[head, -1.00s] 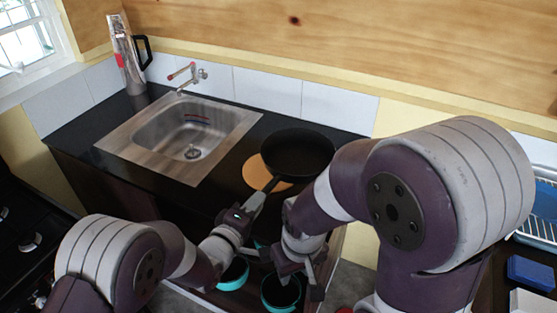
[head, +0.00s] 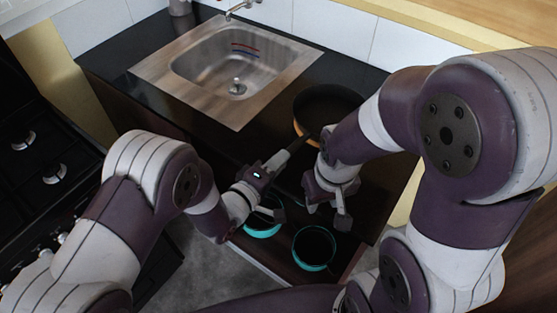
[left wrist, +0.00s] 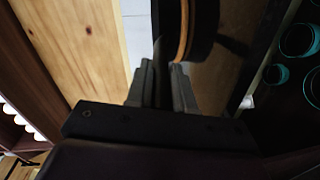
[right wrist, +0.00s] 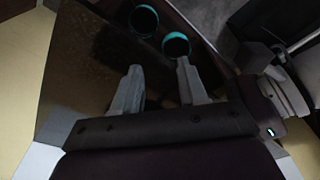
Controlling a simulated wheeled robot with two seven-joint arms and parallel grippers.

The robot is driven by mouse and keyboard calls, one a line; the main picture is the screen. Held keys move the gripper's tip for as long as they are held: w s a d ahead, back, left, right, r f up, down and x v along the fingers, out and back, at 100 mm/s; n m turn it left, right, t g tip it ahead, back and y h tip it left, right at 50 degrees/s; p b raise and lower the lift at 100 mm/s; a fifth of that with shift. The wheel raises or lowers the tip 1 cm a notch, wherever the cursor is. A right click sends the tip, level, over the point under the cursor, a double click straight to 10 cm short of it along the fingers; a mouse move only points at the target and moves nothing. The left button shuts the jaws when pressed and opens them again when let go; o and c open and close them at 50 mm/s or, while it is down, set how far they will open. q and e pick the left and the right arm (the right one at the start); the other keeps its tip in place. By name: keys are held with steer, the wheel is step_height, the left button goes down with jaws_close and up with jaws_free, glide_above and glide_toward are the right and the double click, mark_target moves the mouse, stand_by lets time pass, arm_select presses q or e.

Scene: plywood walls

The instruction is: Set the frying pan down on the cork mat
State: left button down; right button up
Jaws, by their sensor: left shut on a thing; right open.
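The black frying pan (head: 328,103) is over the back right part of the counter, with its handle pointing toward me. My left gripper (head: 281,160) is shut on the pan's handle. In the left wrist view the handle (left wrist: 161,72) runs between the fingers, and the mat (left wrist: 184,30) shows as a thin strip beside the pan. I cannot tell whether pan and mat touch. My right gripper (head: 335,210) is open and empty, in front of the counter.
A steel sink (head: 236,72) is set in the black counter (head: 150,112), left of the pan. Two teal-rimmed pots (head: 262,222) (head: 314,248) stand below the counter edge, under my grippers. A dark stove (head: 45,150) is at the left.

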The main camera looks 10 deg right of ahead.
arm_select(q)
steer(key=shift+w+d, duration=0.2)
steer(key=shift+w, duration=0.2)
steer(key=c, duration=1.2)
jaws_free()
steer(key=shift+s+a, duration=0.15)
steer(key=shift+s, duration=0.1)
steer(key=shift+o, duration=1)
steer(key=shift+s+a+r, duration=0.25)
steer(key=shift+s+a, duration=0.1)
steer(key=shift+s, duration=0.15)
steer(key=shift+w+d+f, duration=0.15)
steer(key=shift+w, duration=0.1)
steer(key=b+v, duration=0.1)
steer(key=v, duration=1.1)
steer(key=w+a+f+m+g+y, duration=0.1)
steer(key=w+a+f+m+y, duration=0.15)
steer(key=w+a+y, duration=0.5)
steer(key=s+a+r+m+g+y, duration=0.2)
steer(key=s+a+g+y, duration=0.3)
steer(key=s+a, duration=0.8)
steer(key=m+g, duration=0.1)
steer(key=g, duration=0.2)
steer(key=shift+a+r, duration=0.2)
steer(key=shift+r, duration=0.05)
steer(key=shift+m, duration=0.25)
